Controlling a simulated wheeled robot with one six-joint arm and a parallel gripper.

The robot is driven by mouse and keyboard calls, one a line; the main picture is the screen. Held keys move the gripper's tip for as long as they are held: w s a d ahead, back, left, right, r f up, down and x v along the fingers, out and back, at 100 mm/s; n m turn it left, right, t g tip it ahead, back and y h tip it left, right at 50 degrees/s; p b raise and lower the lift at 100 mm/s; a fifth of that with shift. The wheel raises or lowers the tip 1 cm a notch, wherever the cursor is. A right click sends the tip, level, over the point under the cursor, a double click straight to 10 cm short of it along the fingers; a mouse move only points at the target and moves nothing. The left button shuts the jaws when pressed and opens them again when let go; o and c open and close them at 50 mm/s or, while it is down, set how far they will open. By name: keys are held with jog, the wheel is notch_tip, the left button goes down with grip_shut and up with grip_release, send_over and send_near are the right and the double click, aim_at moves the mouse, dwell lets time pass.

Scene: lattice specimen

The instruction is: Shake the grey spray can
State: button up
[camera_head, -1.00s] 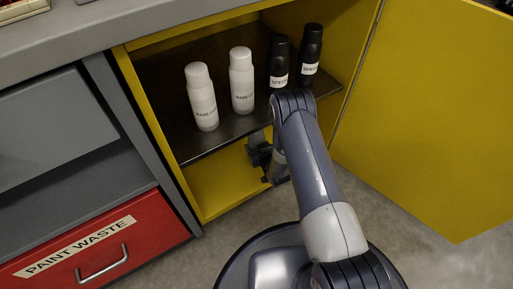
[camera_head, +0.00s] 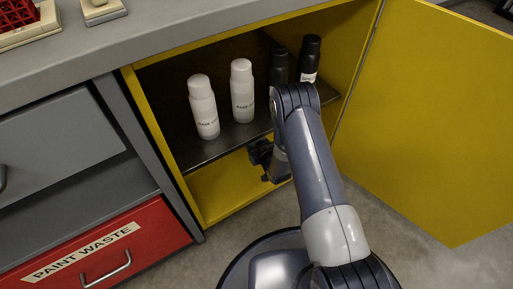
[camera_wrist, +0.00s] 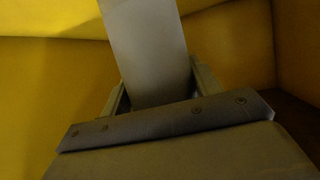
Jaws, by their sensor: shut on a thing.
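The grey spray can (camera_wrist: 150,50) shows in the wrist view as a plain, smooth grey body, slightly tilted in the picture. My gripper (camera_wrist: 160,88) is shut on it, with a finger on each side. The can's far end runs out of the top of that view. In the head view my gripper (camera_head: 262,156) is at the front edge of the cabinet's shelf, by the lower compartment. I cannot make out the can there; the cabinet or my arm hides it.
The yellow cabinet (camera_head: 158,130) has its door (camera_head: 430,120) open at the right. Two white bottles (camera_head: 203,108) (camera_head: 242,92) and two black bottles (camera_head: 279,66) (camera_head: 309,60) stand on the dark shelf (camera_head: 215,147). A red paint waste drawer (camera_head: 150,235) is at the lower left.

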notch_tip(320, 180, up, 7)
jog(key=p, duration=0.2)
jog(key=shift+r+p, duration=0.15)
jog(key=shift+p, duration=0.25)
